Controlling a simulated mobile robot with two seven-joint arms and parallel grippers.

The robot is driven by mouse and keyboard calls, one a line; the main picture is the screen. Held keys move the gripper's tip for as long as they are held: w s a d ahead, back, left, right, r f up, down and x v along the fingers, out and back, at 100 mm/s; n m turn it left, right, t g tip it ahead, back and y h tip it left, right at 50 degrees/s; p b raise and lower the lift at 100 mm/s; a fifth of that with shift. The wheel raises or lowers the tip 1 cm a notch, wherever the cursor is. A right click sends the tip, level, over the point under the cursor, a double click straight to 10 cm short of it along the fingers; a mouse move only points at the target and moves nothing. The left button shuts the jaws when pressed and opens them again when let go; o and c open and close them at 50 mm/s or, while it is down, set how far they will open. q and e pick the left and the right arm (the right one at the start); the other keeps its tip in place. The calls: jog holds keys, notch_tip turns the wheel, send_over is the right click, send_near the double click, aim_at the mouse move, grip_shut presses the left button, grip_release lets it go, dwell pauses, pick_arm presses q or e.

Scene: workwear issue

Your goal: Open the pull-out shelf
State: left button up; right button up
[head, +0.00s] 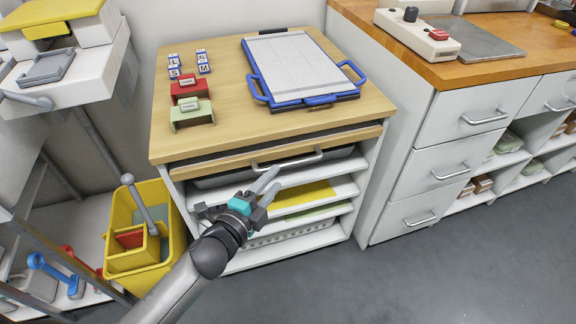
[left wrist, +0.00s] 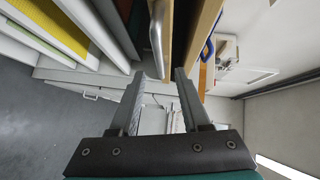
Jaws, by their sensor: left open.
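The pull-out shelf (head: 215,165) has a light wooden front edge and sits just under the top of the wooden-topped cabinet (head: 225,135). It looks closed or nearly so, with a thin dark gap above its front. Its silver bar handle (head: 288,162) runs across the front. My left gripper (head: 270,184) is open and empty, just in front of and below the handle. In the left wrist view the handle (left wrist: 156,38) lies just beyond the fingertips, in line with the gap between the two fingers (left wrist: 160,75). My right gripper is not in view.
Open shelves below hold a yellow sheet (head: 303,196) and other flat items. A blue-framed board (head: 298,68) and small blocks stand on top. A yellow bucket (head: 138,265) is at the left; a drawer unit (head: 437,172) is at the right. Grey floor in front is clear.

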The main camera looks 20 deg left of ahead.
aim_at(288, 164)
pick_arm(q)
jog(key=shift+b+x, duration=1)
jog(key=shift+x, duration=2.85)
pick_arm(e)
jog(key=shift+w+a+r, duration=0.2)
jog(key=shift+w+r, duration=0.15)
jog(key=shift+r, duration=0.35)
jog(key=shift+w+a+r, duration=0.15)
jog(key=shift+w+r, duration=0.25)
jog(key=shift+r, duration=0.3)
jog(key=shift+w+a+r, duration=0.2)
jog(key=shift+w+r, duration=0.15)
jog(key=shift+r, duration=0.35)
pick_arm(q)
grip_shut()
